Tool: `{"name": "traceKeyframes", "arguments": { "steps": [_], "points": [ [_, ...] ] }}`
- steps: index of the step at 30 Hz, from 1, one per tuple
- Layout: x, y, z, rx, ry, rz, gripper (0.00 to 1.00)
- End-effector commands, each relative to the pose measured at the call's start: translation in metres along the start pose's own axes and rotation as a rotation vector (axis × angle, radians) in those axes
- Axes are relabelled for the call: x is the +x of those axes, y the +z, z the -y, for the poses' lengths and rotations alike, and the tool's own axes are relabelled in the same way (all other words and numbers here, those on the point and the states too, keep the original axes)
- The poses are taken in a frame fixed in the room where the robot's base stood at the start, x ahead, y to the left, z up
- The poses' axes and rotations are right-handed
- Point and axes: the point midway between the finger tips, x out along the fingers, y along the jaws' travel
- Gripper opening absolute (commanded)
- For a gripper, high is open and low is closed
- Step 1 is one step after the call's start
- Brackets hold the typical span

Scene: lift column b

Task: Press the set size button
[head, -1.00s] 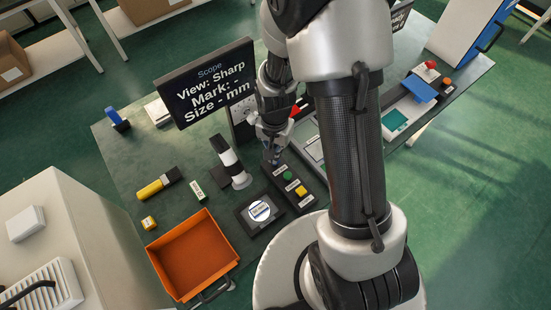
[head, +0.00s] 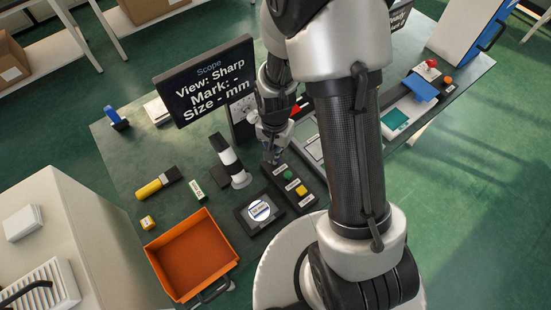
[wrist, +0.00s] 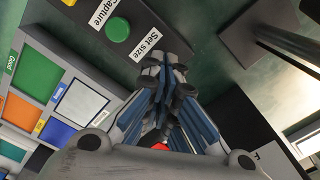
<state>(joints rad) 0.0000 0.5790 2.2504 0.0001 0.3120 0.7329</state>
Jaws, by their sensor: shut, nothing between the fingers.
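The button box (head: 306,202) is a dark bar on the table, with a green button (head: 287,175) and a yellow button (head: 301,190) showing. In the wrist view, the green button (wrist: 118,29) lies beside the label "Capture". The "Set size" label (wrist: 146,45) is right by my fingertips. The set size button itself is not visible; my fingers cover that spot. My gripper (head: 272,159) is shut and empty, pointing down at the box's far end; it also shows in the wrist view (wrist: 164,60). I cannot tell whether it touches. The scope screen (head: 208,82) reads "View: Sharp", "Mark: -", "Size - mm".
The scope (head: 230,160) stands left of the box, beside a dark stage (head: 245,219) with a bright round disc. An orange tray (head: 178,292) is at the near left. The sorting tray (wrist: 42,70) lies left in the wrist view.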

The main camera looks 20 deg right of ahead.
Motion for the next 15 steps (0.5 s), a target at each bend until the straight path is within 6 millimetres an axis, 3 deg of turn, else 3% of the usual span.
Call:
{"name": "traceKeyframes", "arguments": {
  "steps": [15],
  "points": [
    [0.014,0.0,0.0,0.0,0.0,0.0,0.0]
  ]
}}
